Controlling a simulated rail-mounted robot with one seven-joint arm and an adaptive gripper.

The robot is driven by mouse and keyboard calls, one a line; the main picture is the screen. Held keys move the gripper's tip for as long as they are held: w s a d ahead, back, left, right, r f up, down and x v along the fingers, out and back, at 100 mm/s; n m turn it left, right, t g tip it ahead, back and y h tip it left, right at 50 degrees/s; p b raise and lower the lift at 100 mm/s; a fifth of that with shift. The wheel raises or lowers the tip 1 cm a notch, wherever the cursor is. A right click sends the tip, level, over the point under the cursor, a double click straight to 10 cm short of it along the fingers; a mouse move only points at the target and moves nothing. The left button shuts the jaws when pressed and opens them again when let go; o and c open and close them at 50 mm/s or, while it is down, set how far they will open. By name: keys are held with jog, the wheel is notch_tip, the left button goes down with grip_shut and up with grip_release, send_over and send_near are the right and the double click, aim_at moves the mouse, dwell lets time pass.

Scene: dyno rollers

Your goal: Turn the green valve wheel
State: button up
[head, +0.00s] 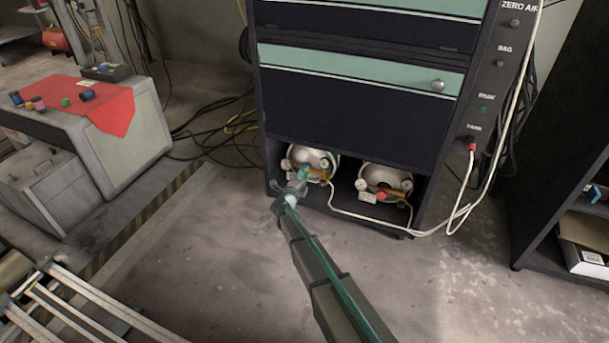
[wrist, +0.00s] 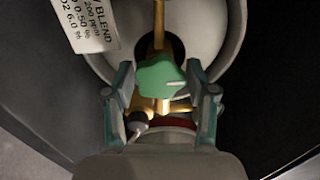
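The green valve wheel (wrist: 160,78) sits on a brass stem in front of a pale gas cylinder (wrist: 205,35), in the middle of the wrist view. My gripper (wrist: 160,70) is open, with one finger to the left of the wheel and one to the right. Gaps show between the wheel and both fingers, so it is not gripped. In the head view my gripper (head: 299,180) reaches to the left cylinder (head: 309,155) in the bottom bay of the cabinet. There the wheel is hard to tell from my teal fingers.
A second cylinder (head: 385,178) with a red valve (head: 381,196) stands to the right in the same bay. A white hose (head: 370,218) runs along the bay's front. A white label (wrist: 92,20) hangs at the upper left. The dark cabinet (head: 350,105) rises above. Floor in front is clear.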

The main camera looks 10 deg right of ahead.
jog(key=shift+o, duration=0.8)
jog(key=shift+s, duration=0.1)
jog(key=v, duration=1.2)
